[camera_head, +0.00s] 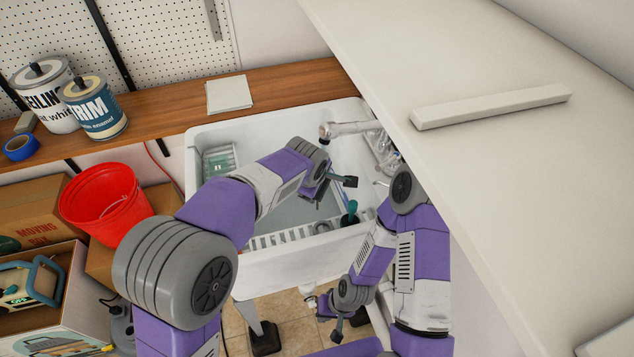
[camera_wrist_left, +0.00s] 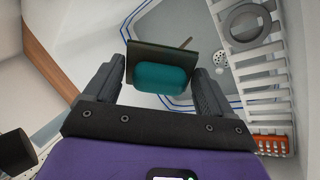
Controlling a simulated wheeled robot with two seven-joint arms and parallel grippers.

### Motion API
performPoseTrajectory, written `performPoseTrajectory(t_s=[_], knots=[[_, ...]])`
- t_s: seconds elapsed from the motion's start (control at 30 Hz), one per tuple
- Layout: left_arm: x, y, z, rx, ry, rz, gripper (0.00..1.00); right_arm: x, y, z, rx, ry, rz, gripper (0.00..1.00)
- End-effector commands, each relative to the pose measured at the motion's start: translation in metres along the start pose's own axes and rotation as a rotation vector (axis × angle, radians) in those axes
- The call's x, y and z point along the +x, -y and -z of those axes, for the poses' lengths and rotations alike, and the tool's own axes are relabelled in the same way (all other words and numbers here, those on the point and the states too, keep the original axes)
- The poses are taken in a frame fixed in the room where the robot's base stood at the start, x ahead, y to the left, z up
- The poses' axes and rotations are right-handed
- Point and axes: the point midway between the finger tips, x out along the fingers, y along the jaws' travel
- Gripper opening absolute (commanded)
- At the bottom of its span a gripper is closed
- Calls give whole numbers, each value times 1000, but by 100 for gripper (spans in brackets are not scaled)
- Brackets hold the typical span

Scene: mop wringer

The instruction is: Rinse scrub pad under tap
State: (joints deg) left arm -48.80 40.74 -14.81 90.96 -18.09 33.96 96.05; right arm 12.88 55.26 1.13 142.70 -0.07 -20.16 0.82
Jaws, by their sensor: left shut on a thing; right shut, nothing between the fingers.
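The scrub pad (camera_wrist_left: 160,72), a teal block with a dark flat layer, is held between the fingers of my left gripper (camera_wrist_left: 155,85) in the left wrist view. In the head view my left gripper (camera_head: 335,184) is inside the white sink (camera_head: 200,185), above its basin floor. The tap (camera_head: 350,128) reaches over the basin from the back right. Its outlet is further back than my left gripper, and no water stream is clear. My right gripper (camera_head: 337,328) is low in front of the sink, shut and empty.
A teal item (camera_head: 349,215) stands near the front right. A white counter (camera_head: 500,150) fills the right. A red bucket (camera_head: 103,205) and boxes stand left.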

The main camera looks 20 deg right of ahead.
Motion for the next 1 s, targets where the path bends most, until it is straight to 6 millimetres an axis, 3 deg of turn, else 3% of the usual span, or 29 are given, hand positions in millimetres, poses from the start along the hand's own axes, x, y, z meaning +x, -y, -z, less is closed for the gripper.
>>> performPoseTrajectory(t_s=[0.6,1.0], knots=[[0,-3,-12,1,0,0,55,3,-1,0,0,0,0,0],[0,-1,-5,-3,0,0,55,4,-2,0,0,0,0,0]])
